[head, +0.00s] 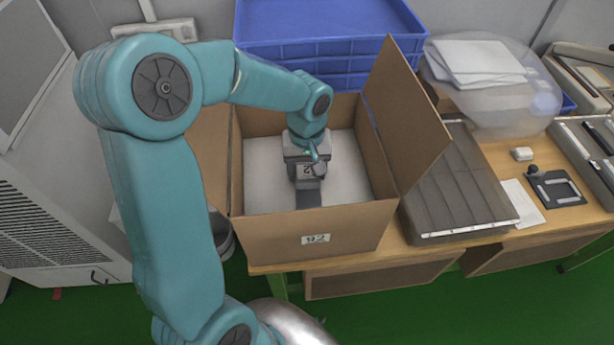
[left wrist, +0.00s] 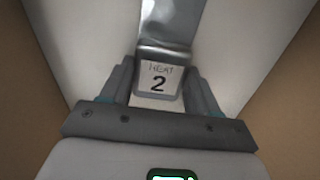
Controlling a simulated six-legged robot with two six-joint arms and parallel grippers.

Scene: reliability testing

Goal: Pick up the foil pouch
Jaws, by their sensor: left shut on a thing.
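My left gripper (head: 306,160) reaches down into an open cardboard box (head: 270,240). In the left wrist view the gripper's two fingers (left wrist: 158,92) are shut on the near end of the foil pouch (left wrist: 172,22). The pouch's shiny grey strip runs away from the fingers inside the box. In the head view the pouch (head: 308,196) shows as a dark grey strip below the gripper. I cannot tell whether it touches the box floor. My right gripper is not in view.
The box stands on a wooden table (head: 520,190), its right flap (head: 405,110) upright. Blue crates (head: 320,35) stand behind it. A grey lidded case (head: 455,190) lies just to the right, with a clear plastic bag (head: 500,95) beyond. The box walls closely surround the gripper.

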